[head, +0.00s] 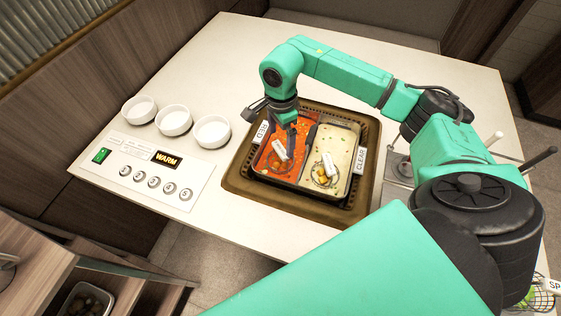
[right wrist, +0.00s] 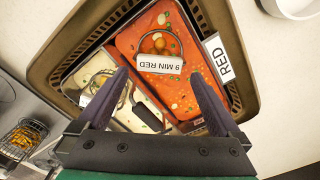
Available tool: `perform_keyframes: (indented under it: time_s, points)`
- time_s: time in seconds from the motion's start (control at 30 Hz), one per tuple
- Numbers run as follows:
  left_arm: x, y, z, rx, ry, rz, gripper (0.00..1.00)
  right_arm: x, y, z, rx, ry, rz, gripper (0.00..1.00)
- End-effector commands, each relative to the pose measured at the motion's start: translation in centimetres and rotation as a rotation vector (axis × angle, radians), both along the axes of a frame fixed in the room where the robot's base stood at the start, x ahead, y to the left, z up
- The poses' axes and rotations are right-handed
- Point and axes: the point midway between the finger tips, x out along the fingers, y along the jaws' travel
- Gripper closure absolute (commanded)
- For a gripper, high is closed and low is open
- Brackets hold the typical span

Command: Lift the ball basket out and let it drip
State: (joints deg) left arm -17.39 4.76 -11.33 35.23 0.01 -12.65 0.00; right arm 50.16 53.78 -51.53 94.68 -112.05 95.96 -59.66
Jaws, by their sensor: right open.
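A square pot has a red-broth well (head: 268,156) marked RED and a pale-broth well (head: 338,131) marked CLEAR. A wire basket with round balls (right wrist: 158,44) sits in the red broth, with a white tag reading "9 MIN RED" across it; in the head view its tag (head: 280,150) shows below my gripper. A second wire basket (head: 325,174) with yellowish pieces sits in the clear well, its dark handle (right wrist: 148,116) showing in the wrist view. My right gripper (head: 291,131) is open and empty above the red well; in the wrist view its fingers (right wrist: 158,76) spread apart below the tag. My left gripper is out of view.
A brown slatted rim (head: 240,186) surrounds the pot. Three white bowls (head: 174,120) and a control panel (head: 140,178) reading WARM stand to the left. A rack with upright posts (head: 398,168) stands right of the pot. Another wire basket (head: 534,293) shows at the lower right.

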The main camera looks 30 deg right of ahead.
Motion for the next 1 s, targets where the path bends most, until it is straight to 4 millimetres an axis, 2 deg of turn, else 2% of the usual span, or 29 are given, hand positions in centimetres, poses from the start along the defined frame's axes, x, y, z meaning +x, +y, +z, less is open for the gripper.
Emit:
perform_keyframes:
  time_s: [0.07,0.2,0.4,0.47,0.6,0.63,0.87,1.0]
  points:
    - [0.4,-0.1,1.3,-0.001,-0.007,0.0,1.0,-0.1,0.1,-1.1,0.001,0.007,0.0,0.0]
    - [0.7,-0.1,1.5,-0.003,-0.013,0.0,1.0,0.0,0.1,-3.5,0.002,0.002,-0.001,0.0]
    - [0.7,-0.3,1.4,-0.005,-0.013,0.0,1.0,0.0,0.1,-3.8,0.002,0.0,0.0,0.0]
    - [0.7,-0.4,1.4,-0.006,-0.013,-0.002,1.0,0.0,0.1,-3.8,0.002,0.001,0.0,0.19]
    - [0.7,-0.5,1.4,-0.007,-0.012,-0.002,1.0,0.0,0.1,-3.8,0.002,0.0,-0.001,0.73]
    - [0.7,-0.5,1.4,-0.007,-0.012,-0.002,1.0,0.0,0.1,-3.8,0.002,0.0,-0.001,0.82]
    - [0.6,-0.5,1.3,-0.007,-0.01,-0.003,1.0,0.1,0.1,-3.6,0.003,-0.001,-0.001,0.82]
    - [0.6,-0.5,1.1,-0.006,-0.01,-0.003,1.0,0.1,0.1,-2.8,0.002,-0.002,-0.002,0.82]
